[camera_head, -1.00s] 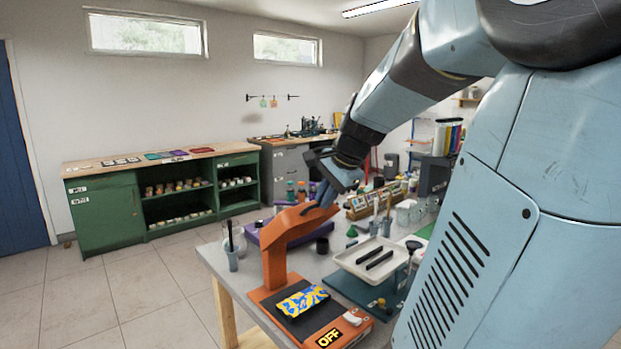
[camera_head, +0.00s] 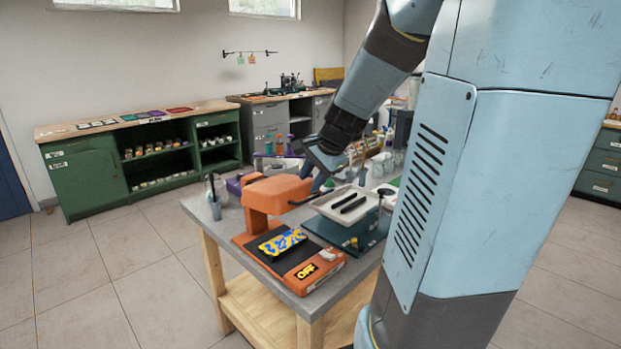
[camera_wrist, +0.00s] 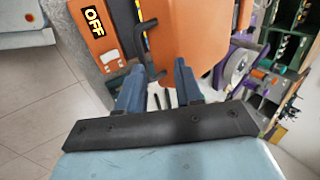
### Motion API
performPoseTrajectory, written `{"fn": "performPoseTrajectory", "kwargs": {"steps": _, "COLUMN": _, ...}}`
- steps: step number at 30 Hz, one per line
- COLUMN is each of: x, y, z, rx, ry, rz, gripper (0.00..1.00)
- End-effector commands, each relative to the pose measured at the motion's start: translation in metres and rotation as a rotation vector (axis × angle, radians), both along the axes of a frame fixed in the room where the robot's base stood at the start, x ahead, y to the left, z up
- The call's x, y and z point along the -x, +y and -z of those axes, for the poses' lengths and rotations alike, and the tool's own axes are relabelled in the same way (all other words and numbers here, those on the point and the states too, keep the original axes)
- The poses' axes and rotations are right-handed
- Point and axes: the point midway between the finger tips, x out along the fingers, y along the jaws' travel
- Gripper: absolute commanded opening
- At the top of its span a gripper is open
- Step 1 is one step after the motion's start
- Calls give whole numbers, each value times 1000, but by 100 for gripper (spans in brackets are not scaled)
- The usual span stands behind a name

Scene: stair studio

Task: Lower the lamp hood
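The orange lamp stands on the grey worktable. Its hood (camera_head: 285,191) is close to level above the base (camera_head: 297,277), which has a black pad, a blue and yellow patterned piece (camera_head: 283,243) and an "OFF" label. In the wrist view the hood (camera_wrist: 203,35) fills the top middle, with a black bar handle (camera_wrist: 141,38) along its edge. My gripper (camera_head: 322,178) is at the right end of the hood. Its two blue fingers (camera_wrist: 158,75) are apart with nothing visible between them, close to the hood's edge. I cannot tell whether they touch it.
A white tray with two black bars (camera_head: 350,205) sits right of the lamp. A cup with tools (camera_head: 214,207) stands at the table's left corner. Bottles and jars crowd the table behind. A green cabinet (camera_head: 90,178) lines the back wall. The floor at left is clear.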

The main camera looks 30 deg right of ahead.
Motion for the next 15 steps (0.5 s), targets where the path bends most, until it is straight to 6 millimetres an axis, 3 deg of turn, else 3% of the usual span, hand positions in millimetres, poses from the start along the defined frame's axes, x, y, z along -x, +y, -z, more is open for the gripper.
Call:
{"fn": "performPoseTrajectory", "kwargs": {"steps": 8, "x": 2, "y": -1, "z": -5, "rx": 0, "ry": -2, "rz": 0, "gripper": 35}}
{"fn": "performPoseTrajectory", "kwargs": {"steps": 15, "x": 20, "y": -6, "z": -38, "rx": 2, "ry": -5, "rz": -1, "gripper": 35}}
